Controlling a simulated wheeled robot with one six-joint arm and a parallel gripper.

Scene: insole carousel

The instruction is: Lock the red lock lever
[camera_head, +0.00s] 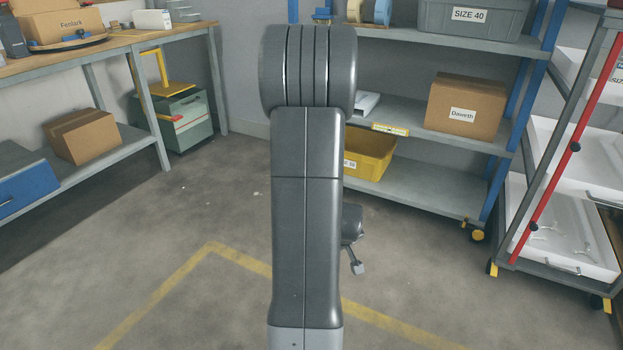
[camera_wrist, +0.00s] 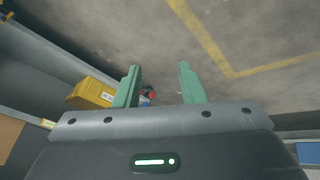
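A long red bar (camera_head: 562,135) with black knobs slants along the front of the tray rack at right. I cannot tell for sure which is the lock lever. My gripper (camera_wrist: 159,68) is open in the wrist view, its two green fingers apart with nothing held between them. A small blurred thing with red and blue (camera_wrist: 147,96) shows beyond the left finger; what it is I cannot tell.
The tray rack (camera_head: 541,268) with white trays stands at right. A shelf unit (camera_head: 420,195) holds a yellow bin (camera_head: 371,160) and a cardboard box (camera_head: 465,104). A workbench (camera_head: 130,42) stands at left. The floor with yellow tape (camera_head: 177,277) is clear.

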